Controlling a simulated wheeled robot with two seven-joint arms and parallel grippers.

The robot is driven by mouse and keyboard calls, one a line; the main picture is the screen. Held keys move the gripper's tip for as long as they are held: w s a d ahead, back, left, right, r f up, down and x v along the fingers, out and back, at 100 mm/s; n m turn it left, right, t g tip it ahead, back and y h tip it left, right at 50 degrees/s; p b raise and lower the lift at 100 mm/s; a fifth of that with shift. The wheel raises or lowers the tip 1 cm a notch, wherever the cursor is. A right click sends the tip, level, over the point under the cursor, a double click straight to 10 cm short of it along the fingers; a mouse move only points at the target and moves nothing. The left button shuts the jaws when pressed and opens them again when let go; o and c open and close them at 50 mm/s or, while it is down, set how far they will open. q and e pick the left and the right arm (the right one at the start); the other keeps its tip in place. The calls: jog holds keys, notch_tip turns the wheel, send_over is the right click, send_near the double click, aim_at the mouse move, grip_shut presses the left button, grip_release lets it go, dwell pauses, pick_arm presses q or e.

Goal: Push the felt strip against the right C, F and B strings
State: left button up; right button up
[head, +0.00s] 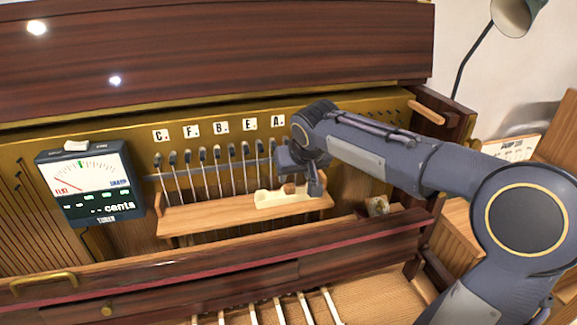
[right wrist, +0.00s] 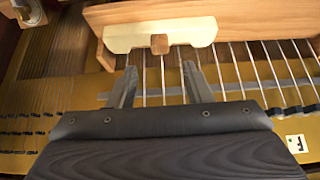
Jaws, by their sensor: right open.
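A cream strip (head: 283,199) with a small brown knob, which I take for the felt strip, rests at the right end of the wooden shelf (head: 215,216). It shows from above in the right wrist view (right wrist: 185,37). My right gripper (head: 302,185) is beside the knob. In the right wrist view its two fingers (right wrist: 158,82) are open and apart, pointing toward the strip with nothing between them but strings behind. Pale strings (head: 233,182) with dark tops run down behind the shelf, below tags lettered C, F, B, E and A (head: 220,127). My left gripper is not in view.
A tuner (head: 92,182) with a needle dial hangs at the left. A wooden rail (head: 200,265) crosses in front, with pale keys below it. A small block (head: 377,206) lies right of the shelf. A lamp (head: 513,15) stands at the back right.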

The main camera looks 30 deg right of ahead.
aim_at(290, 187)
jog(key=shift+b+x, duration=1.85)
jog(key=shift+x, duration=2.35)
jog(key=c, duration=0.8)
jog(key=shift+o, duration=0.2)
jog(key=shift+r+p, duration=1.2)
jog(key=shift+r, duration=0.25)
jog(key=shift+s+a, duration=0.1)
jog(key=shift+a, duration=0.05)
